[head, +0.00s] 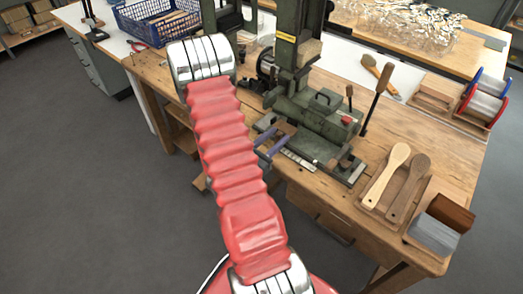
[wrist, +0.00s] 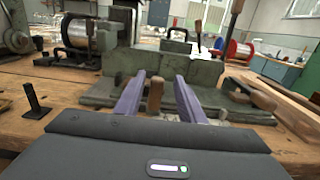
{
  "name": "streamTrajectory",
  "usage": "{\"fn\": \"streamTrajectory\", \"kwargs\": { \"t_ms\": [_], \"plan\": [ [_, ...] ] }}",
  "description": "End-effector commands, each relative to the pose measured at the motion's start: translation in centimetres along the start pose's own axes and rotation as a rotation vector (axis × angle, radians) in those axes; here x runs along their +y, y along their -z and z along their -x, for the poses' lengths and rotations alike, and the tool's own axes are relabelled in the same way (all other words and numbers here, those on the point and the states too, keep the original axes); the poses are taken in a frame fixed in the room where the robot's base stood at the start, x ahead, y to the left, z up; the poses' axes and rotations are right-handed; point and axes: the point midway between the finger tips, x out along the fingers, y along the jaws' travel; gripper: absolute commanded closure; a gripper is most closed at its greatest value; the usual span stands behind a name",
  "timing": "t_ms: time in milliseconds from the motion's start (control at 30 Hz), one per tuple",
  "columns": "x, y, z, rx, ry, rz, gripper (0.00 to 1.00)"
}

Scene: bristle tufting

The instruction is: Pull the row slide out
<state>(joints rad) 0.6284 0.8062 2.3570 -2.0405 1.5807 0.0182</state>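The green tufting machine (head: 312,118) stands on the wooden bench, with a low bed at its front. A short upright wooden handle (wrist: 155,95) shows in front of the bed in the wrist view. I take it for the row slide's handle; the slide itself is mostly hidden by my gripper. My gripper (wrist: 160,88) points at the machine with its two purple fingers apart, one on each side of the handle. Gaps show between the handle and both fingers. In the head view my gripper (head: 276,138) is at the machine's front left, partly behind my red arm.
A wooden-handled lever (head: 377,98) rises at the machine's right. Two wooden brush blanks (head: 386,175) lie in a tray to the right. Red and blue spools (head: 484,100) stand at the far right. A small black post (wrist: 33,100) stands left of my gripper.

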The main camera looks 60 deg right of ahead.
Motion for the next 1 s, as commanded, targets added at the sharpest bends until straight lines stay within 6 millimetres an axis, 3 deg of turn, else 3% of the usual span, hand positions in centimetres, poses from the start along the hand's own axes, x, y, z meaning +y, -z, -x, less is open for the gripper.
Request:
{"fn": "streamTrajectory", "kwargs": {
  "t_ms": [600,1000],
  "plan": [
    [0.0,0.1,7.1,0.001,-0.001,0.001,0.64],
    [-0.1,0.1,7.9,0.001,0.002,0.001,0.64]
  ]
}}
